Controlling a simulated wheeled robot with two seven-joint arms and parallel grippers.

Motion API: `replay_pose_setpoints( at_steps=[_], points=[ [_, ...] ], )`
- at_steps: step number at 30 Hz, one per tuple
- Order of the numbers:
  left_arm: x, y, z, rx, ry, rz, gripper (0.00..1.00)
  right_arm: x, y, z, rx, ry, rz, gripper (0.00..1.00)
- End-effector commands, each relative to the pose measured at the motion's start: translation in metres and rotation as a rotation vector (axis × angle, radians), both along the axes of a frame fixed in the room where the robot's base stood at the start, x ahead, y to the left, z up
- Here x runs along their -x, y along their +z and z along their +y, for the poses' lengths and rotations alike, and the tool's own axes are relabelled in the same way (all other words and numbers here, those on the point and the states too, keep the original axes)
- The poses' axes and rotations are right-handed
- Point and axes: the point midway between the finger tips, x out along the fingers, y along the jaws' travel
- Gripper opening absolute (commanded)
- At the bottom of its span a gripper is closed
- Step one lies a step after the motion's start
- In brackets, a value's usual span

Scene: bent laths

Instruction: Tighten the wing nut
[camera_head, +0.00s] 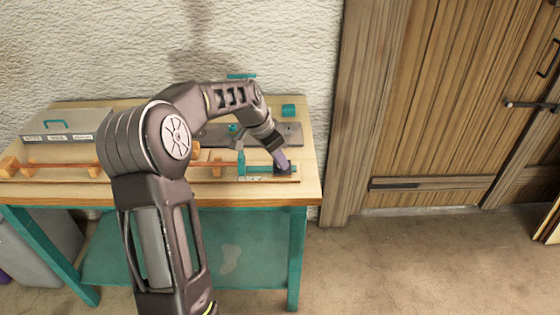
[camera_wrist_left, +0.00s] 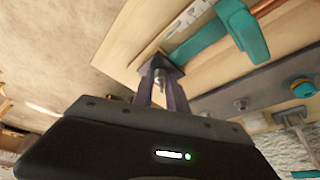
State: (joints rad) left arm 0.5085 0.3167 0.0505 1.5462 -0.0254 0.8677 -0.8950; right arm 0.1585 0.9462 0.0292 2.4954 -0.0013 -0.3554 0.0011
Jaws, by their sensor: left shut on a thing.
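My left gripper (camera_head: 282,160) reaches down to the right end of a teal fixture (camera_head: 242,166) at the bench's front right. In the left wrist view its two purple-grey fingers (camera_wrist_left: 161,92) are shut on a small metal piece, seemingly the wing nut (camera_wrist_left: 160,74). The nut sits at the dark end plate of the teal fixture (camera_wrist_left: 205,40); the fingers hide much of it, and I cannot tell how tight it is. A thin reddish lath (camera_head: 60,165) lies along the bench front and runs to the fixture. My right gripper is in neither view.
Orange wooden blocks (camera_head: 8,166) stand along the lath. A grey case (camera_head: 62,124) stands at the back left. The bench's right edge is close to my gripper.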

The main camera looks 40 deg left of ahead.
Motion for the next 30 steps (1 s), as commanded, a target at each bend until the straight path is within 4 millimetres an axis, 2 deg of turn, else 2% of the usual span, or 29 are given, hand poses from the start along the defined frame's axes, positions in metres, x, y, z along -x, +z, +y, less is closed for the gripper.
replay_pose_setpoints(
  at_steps=[8, 18, 30],
  points=[
    [-0.002, -0.001, 0.003, 0.0, -0.26, 0.0, 0.0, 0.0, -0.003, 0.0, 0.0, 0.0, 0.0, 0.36],
    [-0.004, 0.001, 0.005, 0.0, -0.574, 0.0, 0.0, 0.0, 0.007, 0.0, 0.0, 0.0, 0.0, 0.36],
    [-0.005, 0.0, 0.005, -0.001, -0.791, 0.001, 0.0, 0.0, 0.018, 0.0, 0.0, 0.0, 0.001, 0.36]
  ],
)
